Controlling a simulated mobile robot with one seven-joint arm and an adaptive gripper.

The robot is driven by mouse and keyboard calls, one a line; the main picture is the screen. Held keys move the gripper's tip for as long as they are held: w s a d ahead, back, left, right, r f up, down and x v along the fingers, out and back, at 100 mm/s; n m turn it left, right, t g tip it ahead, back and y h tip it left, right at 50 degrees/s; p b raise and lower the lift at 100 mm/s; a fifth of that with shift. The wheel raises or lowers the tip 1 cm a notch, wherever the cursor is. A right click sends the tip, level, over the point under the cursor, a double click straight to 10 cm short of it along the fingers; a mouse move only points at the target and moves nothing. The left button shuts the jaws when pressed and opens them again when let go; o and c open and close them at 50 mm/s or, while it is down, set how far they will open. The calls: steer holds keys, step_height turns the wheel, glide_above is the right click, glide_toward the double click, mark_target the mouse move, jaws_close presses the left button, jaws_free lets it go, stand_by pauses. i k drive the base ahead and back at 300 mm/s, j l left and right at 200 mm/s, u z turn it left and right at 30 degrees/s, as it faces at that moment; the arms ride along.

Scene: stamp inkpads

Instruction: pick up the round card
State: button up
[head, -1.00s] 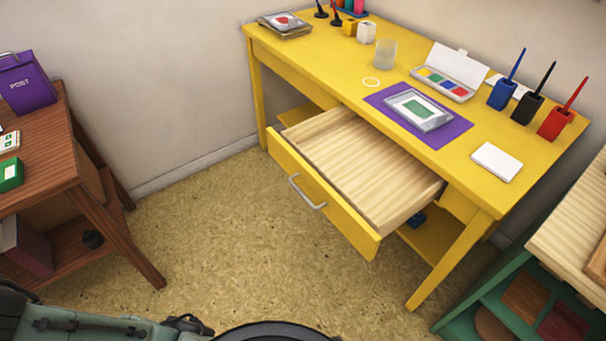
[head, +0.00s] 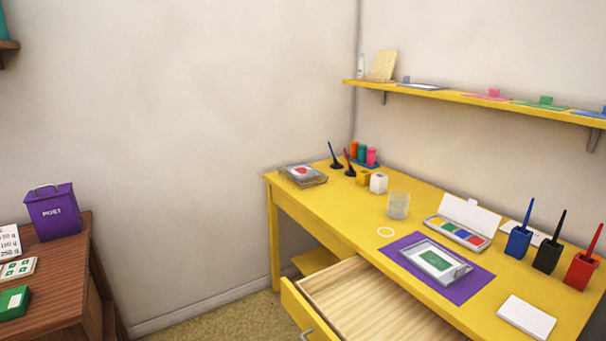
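No other round card is clear in view. My gripper is not in view.
The desk drawer (head: 292,304) stands open and empty where visible. A clear glass (head: 398,205), a paint box (head: 455,234), a framed green piece (head: 435,262) and brush pots (head: 547,255) stand nearby. A brown table with a purple post box (head: 53,210) is at left.

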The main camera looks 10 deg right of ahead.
mark_target(300, 172)
steer(key=i+j+z, duration=0.3)
steer(key=i+j, duration=0.45)
steer(key=i+j+z, duration=0.3)
steer(key=i, duration=0.25)
steer(key=i+j+z, duration=0.3)
steer(key=i+j, duration=0.2)
steer(key=i+j+z, duration=0.1)
steer(key=i, duration=0.3)
steer(key=i+j+z, duration=0.15)
steer(key=i, duration=0.25)
steer(key=j, duration=0.1)
